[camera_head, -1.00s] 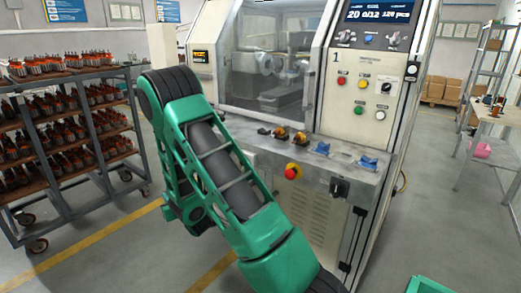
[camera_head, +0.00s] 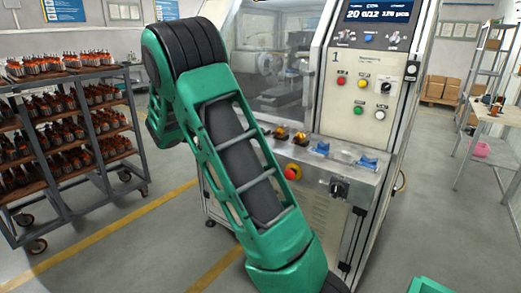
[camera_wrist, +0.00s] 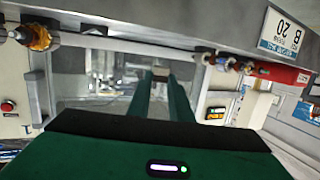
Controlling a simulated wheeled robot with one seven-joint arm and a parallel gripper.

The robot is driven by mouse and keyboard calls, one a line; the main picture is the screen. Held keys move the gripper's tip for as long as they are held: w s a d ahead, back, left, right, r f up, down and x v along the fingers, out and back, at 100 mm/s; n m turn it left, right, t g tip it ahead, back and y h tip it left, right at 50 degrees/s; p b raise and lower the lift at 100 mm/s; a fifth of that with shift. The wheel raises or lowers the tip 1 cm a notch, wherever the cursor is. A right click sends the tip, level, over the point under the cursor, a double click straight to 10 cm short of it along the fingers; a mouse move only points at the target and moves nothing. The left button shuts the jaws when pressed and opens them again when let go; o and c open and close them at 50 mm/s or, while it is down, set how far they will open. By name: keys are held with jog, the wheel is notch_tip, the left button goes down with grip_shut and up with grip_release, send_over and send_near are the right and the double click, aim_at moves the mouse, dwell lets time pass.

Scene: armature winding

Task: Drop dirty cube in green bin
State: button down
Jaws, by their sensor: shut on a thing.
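In the wrist view, my gripper (camera_wrist: 161,78) reaches away from the camera with its two long green fingers close together. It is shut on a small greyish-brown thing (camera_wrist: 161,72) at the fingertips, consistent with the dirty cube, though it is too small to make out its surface. In the head view my green arm crosses the middle, and the gripper and cube are out of sight. A green rim (camera_head: 432,285), apparently of the green bin, shows at the bottom right edge of the head view; most of it is cut off.
The winding machine (camera_head: 345,165) stands just behind my arm, with a red stop button (camera_head: 293,172) on its ledge. A grey rack (camera_head: 100,178) of armatures stands at left. A table (camera_head: 495,112) is at right. The floor between machine and table is clear.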

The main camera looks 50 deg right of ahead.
jog(key=s+d+r+m+g+h, duration=0.1)
jog(key=s+d+r+m+g, duration=0.35)
jog(key=s+d, duration=0.2)
jog(key=shift+n, duration=0.45)
jog(key=s+a+f, duration=0.1)
jog(key=s+f, duration=0.1)
jog(key=s, duration=0.1)
jog(key=s+a+f, duration=0.2)
jog(key=s, duration=0.2)
jog(key=s+a+f, duration=0.2)
jog(key=s, duration=0.2)
jog(key=shift+a, duration=0.1)
jog(key=shift+g, duration=0.25)
notch_tip(320, 180, down, 4)
jog(key=shift+f, duration=0.1)
jog(key=c, duration=1.6)
grip_release()
jog(key=shift+a, duration=0.1)
